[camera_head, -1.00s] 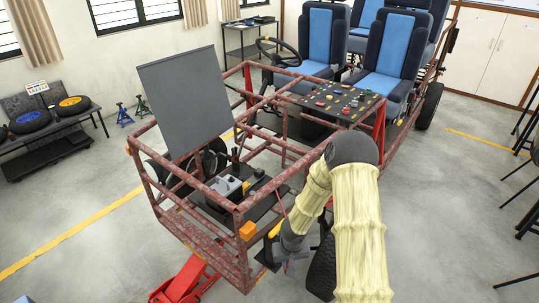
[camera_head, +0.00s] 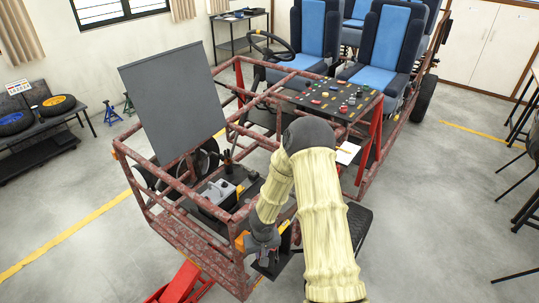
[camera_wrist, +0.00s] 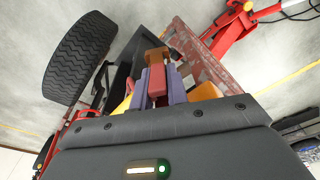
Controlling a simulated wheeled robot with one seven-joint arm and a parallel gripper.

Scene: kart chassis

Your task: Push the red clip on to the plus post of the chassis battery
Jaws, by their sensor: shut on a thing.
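My gripper (camera_wrist: 158,90) has purple fingers in the wrist view, shut on a red block-like piece that looks like the red clip (camera_wrist: 157,78). In the head view my gripper (camera_head: 263,248) is at the chassis's near right corner, by the orange corner lamp (camera_head: 240,241). The chassis battery, seemingly the grey box (camera_head: 215,193), sits inside the frame to the left of and beyond my gripper, apart from it. Its posts are too small to tell plus from minus. The clip cannot be made out in the head view.
Rusty red frame tubes (camera_head: 190,236) lie between my gripper and the battery. A grey upright panel (camera_head: 172,98) stands over the chassis's left side. A red jack (camera_head: 180,284) is on the floor in front. A tyre (camera_wrist: 80,57) shows in the wrist view.

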